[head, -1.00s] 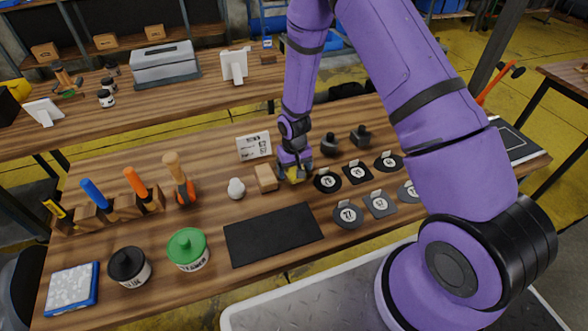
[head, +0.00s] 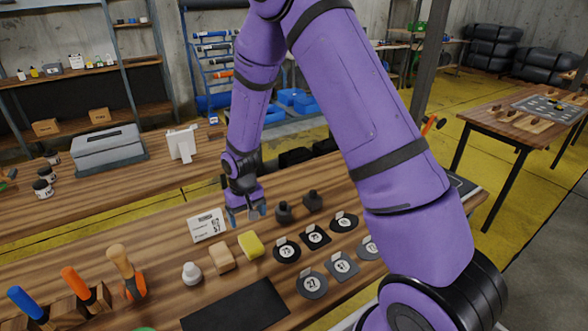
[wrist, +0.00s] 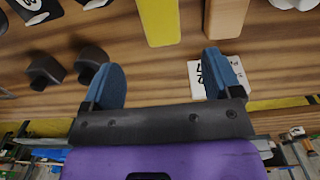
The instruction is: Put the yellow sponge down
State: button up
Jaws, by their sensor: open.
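The yellow sponge (head: 250,245) lies on the wooden workbench, just right of a tan block. It also shows at the top of the wrist view (wrist: 158,20), beyond my fingertips and apart from them. My gripper (head: 246,214) is open and empty, held above the bench behind the sponge. In the wrist view its two blue fingers (wrist: 162,80) are spread wide with only bare wood between them.
A tan block (head: 222,258) and a white knob-shaped item (head: 191,273) stand left of the sponge. A white sign (head: 207,225) is close behind. Dark weights (head: 284,212) and numbered discs (head: 287,252) lie to the right. A black mat (head: 236,308) lies in front.

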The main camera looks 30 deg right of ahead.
jog(key=s+d+r+t, duration=0.15)
jog(key=s+r, duration=0.25)
jog(key=r, duration=0.8)
jog(key=s+d+r+t, duration=0.1)
jog(key=s+d+r, duration=0.25)
jog(key=r, duration=0.85)
jog(key=s+d+r+t, duration=0.1)
jog(key=s+r, duration=0.5)
jog(key=s, duration=0.5)
jog(key=s+d+r+t, duration=0.1)
jog(key=s+r, duration=0.6)
jog(key=s, duration=0.4)
jog(key=shift+t, duration=0.35)
jog(key=shift+w, duration=0.1)
